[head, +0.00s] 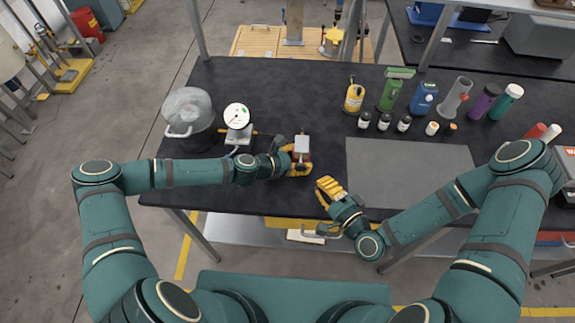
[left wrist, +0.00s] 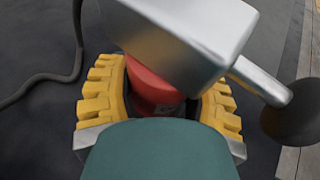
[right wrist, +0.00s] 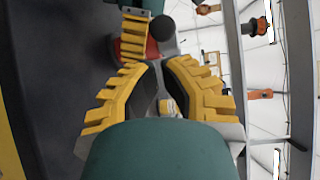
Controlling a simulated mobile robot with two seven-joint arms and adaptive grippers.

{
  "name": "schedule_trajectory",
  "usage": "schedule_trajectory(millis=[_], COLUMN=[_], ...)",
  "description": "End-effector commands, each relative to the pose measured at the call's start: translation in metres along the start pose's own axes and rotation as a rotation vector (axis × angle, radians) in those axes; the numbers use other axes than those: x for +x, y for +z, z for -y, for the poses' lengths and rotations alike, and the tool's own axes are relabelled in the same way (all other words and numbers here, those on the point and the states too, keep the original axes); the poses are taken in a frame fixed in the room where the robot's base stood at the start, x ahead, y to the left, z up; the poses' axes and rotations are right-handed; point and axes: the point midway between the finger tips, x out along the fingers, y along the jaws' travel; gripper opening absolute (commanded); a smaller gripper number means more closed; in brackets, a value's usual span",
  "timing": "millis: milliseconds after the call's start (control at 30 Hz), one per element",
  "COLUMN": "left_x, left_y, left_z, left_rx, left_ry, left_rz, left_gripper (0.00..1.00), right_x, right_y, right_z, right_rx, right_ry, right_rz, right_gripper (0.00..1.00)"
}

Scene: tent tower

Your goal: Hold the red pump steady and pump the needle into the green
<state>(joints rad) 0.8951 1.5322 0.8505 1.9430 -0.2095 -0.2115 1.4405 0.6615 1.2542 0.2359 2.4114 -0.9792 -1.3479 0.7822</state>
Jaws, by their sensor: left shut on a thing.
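The red pump (left wrist: 152,92) has a grey metal block-shaped top (left wrist: 185,38) with a rod and dark round knob. My left gripper (head: 300,155) is shut around its red body; the pump (head: 302,145) stands near the table's front edge. The round white gauge (head: 237,115) stands behind it to the left. Its needle and green zone are too small to read. My right gripper (head: 328,188) is in the air to the right of the pump, apart from it, and holds nothing. Its fingertips are close together in the right wrist view (right wrist: 157,64); whether fully shut is unclear.
A grey mat (head: 400,165) lies on the dark table right of the pump. Bottles, including a yellow one (head: 354,98) and a blue one (head: 423,98), stand behind it. A dark hose (left wrist: 50,78) runs beside the pump.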

Motion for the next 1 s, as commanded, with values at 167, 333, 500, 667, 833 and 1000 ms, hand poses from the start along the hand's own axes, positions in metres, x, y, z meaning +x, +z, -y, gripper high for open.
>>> schedule_trajectory(millis=[167, 333, 500, 667, 833, 1000], left_x=[0.0, 0.0, 0.0, 0.0, 0.0, 0.0], left_y=[0.001, 0.001, 0.001, 0.001, 0.001, 0.001], left_z=[0.0, 0.0, 0.0, 0.0, 0.0, 0.0], left_rx=[0.001, 0.001, 0.001, 0.001, 0.001, 0.001], left_ry=[0.0, 0.0, 0.0, 0.0, 0.0, 0.0], left_rz=[0.002, 0.002, 0.002, 0.002, 0.002, 0.002], left_gripper=[0.12, 0.12, 0.12, 0.12, 0.12, 0.12], right_x=[0.022, 0.038, 0.046, 0.049, 0.046, 0.039], right_y=[-0.013, -0.022, -0.024, -0.02, -0.01, 0.006], right_z=[0.003, 0.006, 0.009, 0.013, 0.02, 0.03], right_rx=[0.143, 0.302, 0.468, 0.629, 0.805, 0.987], right_ry=[0.104, 0.2, 0.284, 0.352, 0.41, 0.449], right_rz=[-0.107, -0.227, -0.353, -0.479, -0.621, -0.771], right_gripper=[0.0, 0.0, 0.0, 0.0, 0.0, 0.0])
